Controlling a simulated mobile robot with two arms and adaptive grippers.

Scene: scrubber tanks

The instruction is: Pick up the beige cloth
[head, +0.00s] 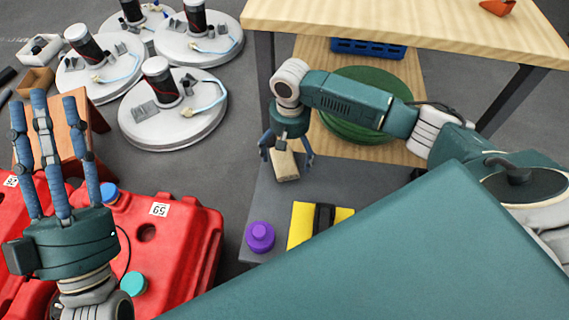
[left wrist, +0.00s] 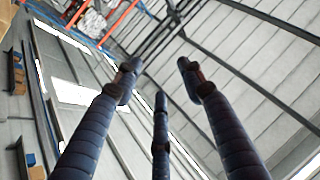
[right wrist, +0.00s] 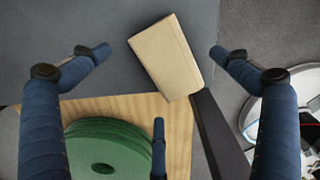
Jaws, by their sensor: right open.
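The beige cloth (head: 286,168) looks like a small folded rectangular block. It lies on the grey cart top (head: 270,200), near the edge by the wooden shelf. My right gripper (head: 287,156) is pointed down over it, open. In the right wrist view the cloth (right wrist: 168,58) shows between the spread fingertips (right wrist: 157,62), with gaps on both sides and no visible grip on it. My left gripper (head: 48,100) is raised at the far left with its fingers pointing up. Its fingers are spread and empty, as the left wrist view (left wrist: 158,75) also shows.
A purple-capped container (head: 260,237) and a yellow item with a black part (head: 303,222) stand on the cart top. A wooden table (head: 400,25) has a green pad stack (right wrist: 105,150) on its lower shelf. Red tanks (head: 180,230) stand at the left.

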